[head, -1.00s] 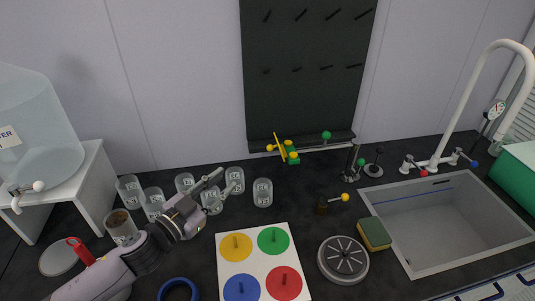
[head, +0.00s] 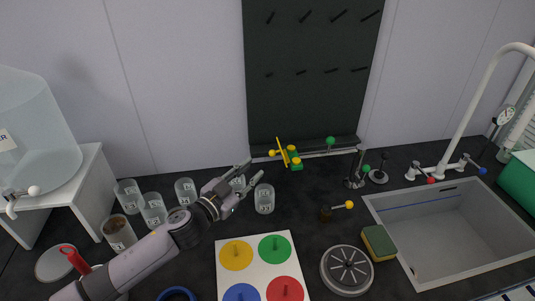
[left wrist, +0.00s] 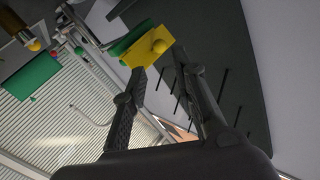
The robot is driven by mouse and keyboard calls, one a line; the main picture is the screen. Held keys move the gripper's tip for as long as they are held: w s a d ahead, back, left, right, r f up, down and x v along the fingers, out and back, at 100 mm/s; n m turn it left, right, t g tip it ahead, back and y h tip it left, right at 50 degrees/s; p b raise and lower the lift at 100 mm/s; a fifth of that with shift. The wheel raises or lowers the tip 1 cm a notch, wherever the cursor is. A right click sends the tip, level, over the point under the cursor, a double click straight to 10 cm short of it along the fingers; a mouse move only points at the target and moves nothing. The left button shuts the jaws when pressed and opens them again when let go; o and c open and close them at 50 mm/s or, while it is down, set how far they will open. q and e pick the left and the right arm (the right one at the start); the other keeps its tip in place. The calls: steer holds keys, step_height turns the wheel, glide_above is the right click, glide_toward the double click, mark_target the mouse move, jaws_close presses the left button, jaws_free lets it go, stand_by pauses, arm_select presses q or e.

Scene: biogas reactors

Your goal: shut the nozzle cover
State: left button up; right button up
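What I take to be the nozzle cover is a thin yellow plate (head: 281,151) standing tilted on a small green block (head: 296,166) with yellow knobs, at the foot of the dark wall panel. In the left wrist view, the yellow plate (left wrist: 145,50) and a round yellow knob show just beyond my fingertips, with the green part (left wrist: 131,38) behind. My left gripper (head: 253,172) is open and empty, left of the yellow plate and apart from it in the head view. Its two spread fingers also show in the left wrist view (left wrist: 159,68). My right gripper is not visible.
Several labelled clear jars (head: 153,208) stand below and left of my gripper; one jar (head: 264,199) is close beside it. A four-colour board (head: 257,264), a yellow-ended valve (head: 347,205) and a sink (head: 440,235) are nearer or right.

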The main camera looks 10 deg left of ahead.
arm_select(q)
steer(key=p+x, duration=0.1)
steer(key=x, duration=0.7)
steer(key=shift+w, duration=0.1)
jaws_close()
